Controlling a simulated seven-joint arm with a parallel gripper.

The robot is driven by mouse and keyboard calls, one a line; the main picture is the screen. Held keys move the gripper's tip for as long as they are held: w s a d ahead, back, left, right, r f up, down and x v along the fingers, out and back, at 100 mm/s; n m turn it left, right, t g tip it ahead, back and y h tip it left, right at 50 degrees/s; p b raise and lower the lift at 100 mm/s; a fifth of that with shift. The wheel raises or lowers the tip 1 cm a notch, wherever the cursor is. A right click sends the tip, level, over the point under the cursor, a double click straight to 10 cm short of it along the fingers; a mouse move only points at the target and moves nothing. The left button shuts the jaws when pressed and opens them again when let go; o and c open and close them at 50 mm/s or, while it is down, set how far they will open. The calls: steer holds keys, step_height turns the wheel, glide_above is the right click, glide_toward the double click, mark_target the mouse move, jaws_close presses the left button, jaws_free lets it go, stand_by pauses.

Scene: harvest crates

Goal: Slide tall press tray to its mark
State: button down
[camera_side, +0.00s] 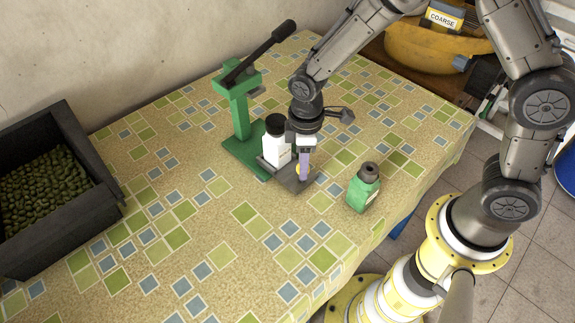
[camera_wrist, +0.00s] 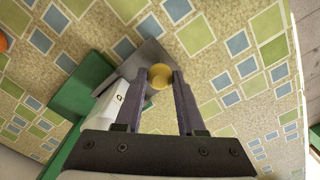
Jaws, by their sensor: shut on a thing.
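The grey press tray (camera_side: 291,184) lies flat at the front of the green press (camera_side: 240,108), partly over or against its green base; the exact contact is unclear. A white bottle with a black cap (camera_side: 277,152) stands on or just beside the tray. My gripper (camera_side: 304,176) points down at the tray's near end, shut on a round yellow knob (camera_wrist: 160,75). In the wrist view the tray (camera_wrist: 150,52) shows beyond the fingers, and the green base (camera_wrist: 82,88) lies left.
A green bottle with a dark cap (camera_side: 364,187) stands right of my gripper. A dark crate of green produce (camera_side: 85,160) stands at far left. The press's dark lever (camera_side: 262,52) rises behind. The patterned cloth in front is clear.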

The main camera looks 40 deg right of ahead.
mark_target(281, 146)
steer(key=shift+w+a+r, duration=0.1)
steer(key=shift+w+a, duration=0.05)
steer(key=shift+w, duration=3.55)
steer(key=shift+c, duration=2.2)
jaws_free()
step_height(281, 146, up, 13)
steer(key=shift+r, duration=0.2)
steer(key=s+d+r+m+t, duration=0.2)
steer(key=s+d+r, duration=0.25)
steer(key=r, duration=0.25)
steer(key=s+d+r+m+t, duration=0.1)
steer(key=s+d+r+t, duration=0.1)
steer(key=s+d+r, duration=0.35)
steer(key=s+d+f+m, duration=0.1)
steer(key=s+f+m, duration=0.1)
steer(key=s, duration=0.6)
steer(key=s+d+f+m+t, duration=0.1)
steer(key=s+m, duration=0.3)
steer(key=s, duration=0.4)
steer(key=shift+d+f+t, duration=0.2)
steer(key=shift+f+t, duration=0.1)
steer(key=shift+f, duration=0.3)
